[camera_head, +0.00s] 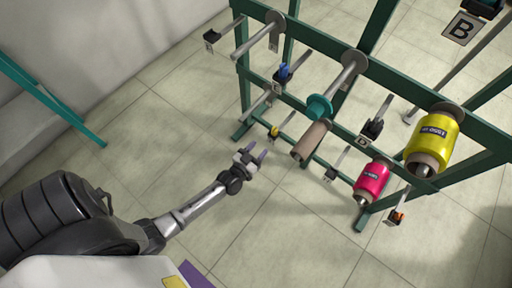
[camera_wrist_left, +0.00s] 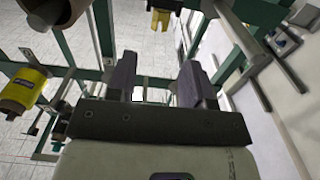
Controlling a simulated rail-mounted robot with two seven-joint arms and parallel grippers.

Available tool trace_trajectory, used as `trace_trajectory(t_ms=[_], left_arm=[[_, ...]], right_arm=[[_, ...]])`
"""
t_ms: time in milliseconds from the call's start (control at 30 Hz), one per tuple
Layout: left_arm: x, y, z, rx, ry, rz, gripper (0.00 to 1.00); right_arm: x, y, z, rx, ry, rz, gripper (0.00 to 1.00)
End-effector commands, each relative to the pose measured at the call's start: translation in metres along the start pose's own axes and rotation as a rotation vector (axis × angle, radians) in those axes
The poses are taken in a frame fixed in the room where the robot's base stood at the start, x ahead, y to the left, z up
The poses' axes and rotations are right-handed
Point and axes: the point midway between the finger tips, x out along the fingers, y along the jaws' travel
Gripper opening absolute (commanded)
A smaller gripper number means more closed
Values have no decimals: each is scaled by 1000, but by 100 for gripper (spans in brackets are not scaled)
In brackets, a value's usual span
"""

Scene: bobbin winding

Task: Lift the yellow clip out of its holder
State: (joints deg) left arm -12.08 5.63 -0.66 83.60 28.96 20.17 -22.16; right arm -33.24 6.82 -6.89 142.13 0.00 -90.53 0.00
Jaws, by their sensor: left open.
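The yellow clip (camera_head: 274,131) is small and sits at the end of a thin rod holder low on the green rack, in the head view. In the left wrist view a yellow piece that looks like this clip (camera_wrist_left: 160,20) shows at the top, beyond the fingers and partly cut by the frame edge. My left gripper (camera_head: 257,151) is open and empty, a short way below and left of the clip, apart from it. Its two dark fingers (camera_wrist_left: 159,78) stand wide apart in the left wrist view. My right gripper is not in view.
The green rack (camera_head: 330,50) carries a yellow spool (camera_head: 431,140), a pink spool (camera_head: 371,182) and a bare tan tube (camera_head: 310,141). A blue clip (camera_head: 284,72) and an orange clip (camera_head: 397,216) sit on other holders. The tiled floor (camera_head: 170,120) left of the rack is clear.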

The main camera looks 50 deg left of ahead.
Motion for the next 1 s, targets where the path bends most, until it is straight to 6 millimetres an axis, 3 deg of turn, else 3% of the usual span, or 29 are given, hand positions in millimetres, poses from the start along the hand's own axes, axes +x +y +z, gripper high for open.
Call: trace_trajectory(t_ms=[267,500,700,1000], left_arm=[[38,0,3,-2,1,0,47],[67,0,1,-3,-1,1,47],[82,0,1,-2,-1,1,47],[89,0,1,-2,-2,1,47]], right_arm=[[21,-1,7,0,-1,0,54],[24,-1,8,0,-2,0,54],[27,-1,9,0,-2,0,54],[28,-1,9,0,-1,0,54]])
